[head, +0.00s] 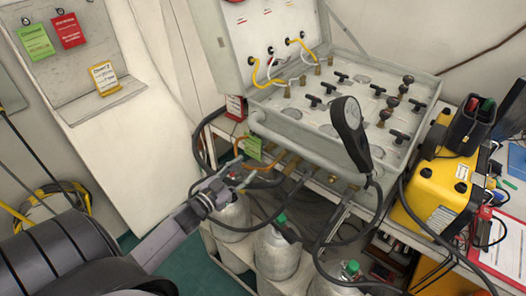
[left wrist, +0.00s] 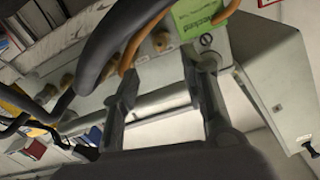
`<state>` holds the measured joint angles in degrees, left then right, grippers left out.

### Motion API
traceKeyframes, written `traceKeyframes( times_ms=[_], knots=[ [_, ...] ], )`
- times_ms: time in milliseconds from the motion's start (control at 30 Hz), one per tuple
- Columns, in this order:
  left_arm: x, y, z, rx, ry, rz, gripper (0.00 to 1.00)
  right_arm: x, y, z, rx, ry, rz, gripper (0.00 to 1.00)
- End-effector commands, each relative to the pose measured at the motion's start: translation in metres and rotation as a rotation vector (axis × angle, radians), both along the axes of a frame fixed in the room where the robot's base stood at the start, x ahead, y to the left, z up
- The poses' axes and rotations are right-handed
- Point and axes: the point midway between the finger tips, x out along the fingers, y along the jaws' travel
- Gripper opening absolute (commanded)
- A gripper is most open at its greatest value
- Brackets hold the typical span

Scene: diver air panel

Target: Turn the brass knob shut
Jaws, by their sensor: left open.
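My left gripper (head: 234,178) reaches up from the lower left to the front edge of the grey air panel (head: 303,124). Its fingers are open and empty, with the gripper also showing in the left wrist view (left wrist: 160,64). A brass knob-like fitting (left wrist: 160,41) appears beyond and between the fingertips, apart from them. Other brass pieces line the panel front, such as one (left wrist: 110,68) farther left. In the head view, brass fittings (head: 291,164) show on the front, right of the gripper. I cannot tell which is the task's knob. My right gripper is out of view.
Orange hoses (head: 262,181) and a green tag (head: 253,147) hang close to the fingers; the tag also shows in the left wrist view (left wrist: 205,15). A gauge (head: 350,122) with a black hose stands to the right. Gas cylinders (head: 276,252) stand below. A yellow case (head: 437,190) is at right.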

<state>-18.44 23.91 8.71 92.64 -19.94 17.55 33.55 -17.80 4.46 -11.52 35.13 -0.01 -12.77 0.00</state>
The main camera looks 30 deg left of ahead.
Motion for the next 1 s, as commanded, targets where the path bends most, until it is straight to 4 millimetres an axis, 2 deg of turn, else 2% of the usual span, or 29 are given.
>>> traceKeyframes(
  times_ms=[33, 200, 433, 600, 867, 1000],
  knots=[
    [0.013, -0.001, 0.004, 0.0, -0.004, 0.0, 0.4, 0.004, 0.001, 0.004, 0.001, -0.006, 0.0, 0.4],
    [0.048, -0.004, 0.003, -0.002, -0.003, 0.0, 0.4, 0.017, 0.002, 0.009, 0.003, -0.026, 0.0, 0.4],
    [0.082, -0.008, 0.001, -0.002, -0.001, 0.002, 0.4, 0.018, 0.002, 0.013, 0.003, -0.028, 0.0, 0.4],
    [0.092, -0.009, 0.0, 0.0, 0.0, 0.0, 0.4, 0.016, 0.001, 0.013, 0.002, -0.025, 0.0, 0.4],
    [0.093, -0.009, -0.001, -0.001, 0.001, 0.0, 0.4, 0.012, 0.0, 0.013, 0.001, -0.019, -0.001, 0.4],
    [0.093, -0.009, -0.001, -0.001, 0.001, 0.0, 0.33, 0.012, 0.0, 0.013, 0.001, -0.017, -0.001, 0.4]
  ],
)
